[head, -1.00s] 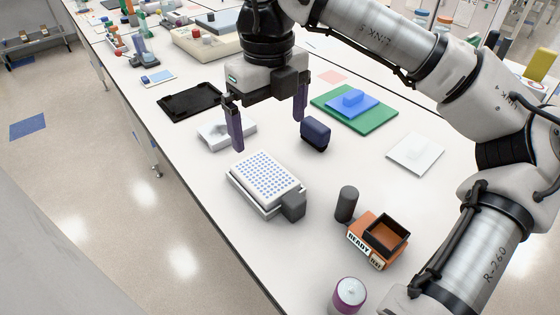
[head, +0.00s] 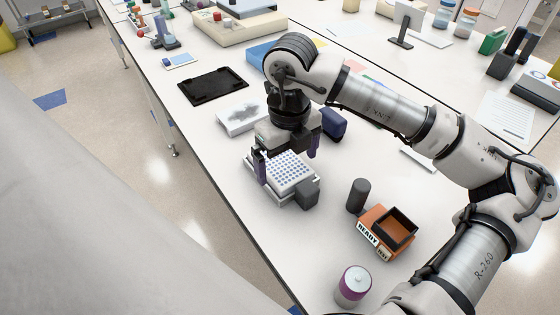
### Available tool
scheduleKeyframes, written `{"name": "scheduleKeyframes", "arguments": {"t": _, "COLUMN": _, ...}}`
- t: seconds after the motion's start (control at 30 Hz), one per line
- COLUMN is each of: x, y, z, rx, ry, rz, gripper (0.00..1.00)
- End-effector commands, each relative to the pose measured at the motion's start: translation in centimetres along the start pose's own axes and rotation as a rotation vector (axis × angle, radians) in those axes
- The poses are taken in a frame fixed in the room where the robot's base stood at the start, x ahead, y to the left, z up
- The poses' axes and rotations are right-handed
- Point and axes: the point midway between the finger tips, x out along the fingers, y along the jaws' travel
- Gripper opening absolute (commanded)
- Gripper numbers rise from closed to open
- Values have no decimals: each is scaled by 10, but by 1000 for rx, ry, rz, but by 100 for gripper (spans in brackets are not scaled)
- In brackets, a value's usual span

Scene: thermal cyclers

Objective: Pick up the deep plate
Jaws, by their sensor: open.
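The deep plate (head: 293,172) is white with rows of blue wells. It sits on a light device with a dark grey block (head: 306,191) at its near right corner, on the white bench. My gripper (head: 287,165) is open and lowered over the plate's far part. One dark purple finger shows at the plate's left side and the other at its right side. The palm hides the plate's far edge. I cannot tell whether the fingers touch the plate.
A dark cylinder (head: 358,195), an orange READY box (head: 386,232) and a purple-and-white jar (head: 353,286) stand nearer me. A white block (head: 241,117) and a black tray (head: 213,86) lie farther back. A dark blue object (head: 333,124) stands close right of my gripper.

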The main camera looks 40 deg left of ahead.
Motion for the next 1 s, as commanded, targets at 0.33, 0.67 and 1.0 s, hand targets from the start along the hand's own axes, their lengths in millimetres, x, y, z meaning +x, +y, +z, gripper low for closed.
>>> {"name": "scheduleKeyframes", "arguments": {"t": 0.33, "x": 14, "y": 0, "z": 0, "rx": 1, "ry": -1, "rz": -1, "gripper": 100}}
{"name": "scheduleKeyframes", "arguments": {"t": 0.67, "x": 14, "y": 0, "z": 0, "rx": 1, "ry": -1, "rz": 0, "gripper": 61}}
{"name": "scheduleKeyframes", "arguments": {"t": 1.0, "x": 12, "y": 0, "z": 0, "rx": 1, "ry": -1, "rz": -1, "gripper": 53}}
